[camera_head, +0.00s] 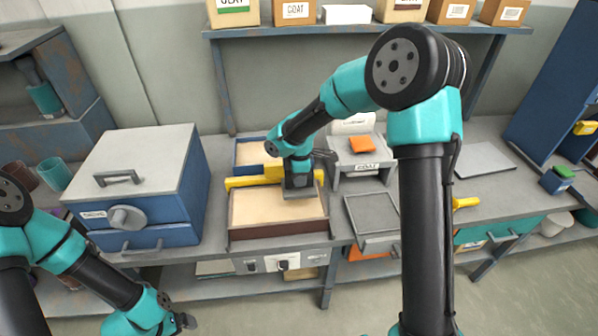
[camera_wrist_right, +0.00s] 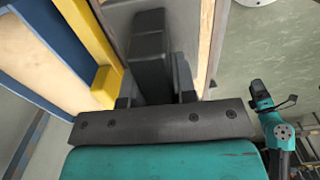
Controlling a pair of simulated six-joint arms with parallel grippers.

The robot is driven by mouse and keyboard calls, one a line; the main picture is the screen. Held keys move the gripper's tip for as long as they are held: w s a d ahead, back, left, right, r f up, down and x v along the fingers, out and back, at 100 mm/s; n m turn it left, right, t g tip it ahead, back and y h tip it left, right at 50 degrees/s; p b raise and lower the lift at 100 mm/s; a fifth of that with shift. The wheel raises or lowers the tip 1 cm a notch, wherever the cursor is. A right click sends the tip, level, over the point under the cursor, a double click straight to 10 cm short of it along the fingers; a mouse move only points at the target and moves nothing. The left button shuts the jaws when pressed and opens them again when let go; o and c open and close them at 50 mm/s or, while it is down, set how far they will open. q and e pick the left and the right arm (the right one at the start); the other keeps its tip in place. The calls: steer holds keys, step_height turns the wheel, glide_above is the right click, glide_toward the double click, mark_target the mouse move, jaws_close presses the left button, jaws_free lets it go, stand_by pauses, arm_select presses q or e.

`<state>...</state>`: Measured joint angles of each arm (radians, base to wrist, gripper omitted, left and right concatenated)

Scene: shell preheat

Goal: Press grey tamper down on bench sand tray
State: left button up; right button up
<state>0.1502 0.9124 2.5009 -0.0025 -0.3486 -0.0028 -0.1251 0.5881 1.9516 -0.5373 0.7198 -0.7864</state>
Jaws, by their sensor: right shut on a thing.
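The grey tamper (camera_head: 299,193) is at the right part of the bench sand tray (camera_head: 278,234), a brown-sided tray of pale sand. Its base appears to be on or just over the sand; I cannot tell whether it touches. My right gripper (camera_head: 297,178) is above the tray, shut on the tamper. In the right wrist view the tamper's dark grey block (camera_wrist_right: 150,60) sits between the fingers of the right gripper (camera_wrist_right: 157,88), with pale sand beside it. My left gripper (camera_head: 182,321) is low at the bottom left, away from the tray, its jaws unclear.
A yellow bar (camera_head: 245,182) runs along the tray's back edge, before a blue-framed sand tray (camera_head: 250,153). A blue box with a grey lid (camera_head: 140,165) stands to the left. A grey stand with an orange block (camera_head: 361,145) and a flat grey tray (camera_head: 372,213) are to the right.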

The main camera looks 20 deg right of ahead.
mark_target(299, 189)
steer(key=shift+f, duration=2.25)
steer(key=shift+f, duration=0.65)
stand_by(0.9)
steer(key=shift+r, duration=0.2)
steer(key=shift+r, duration=3.4)
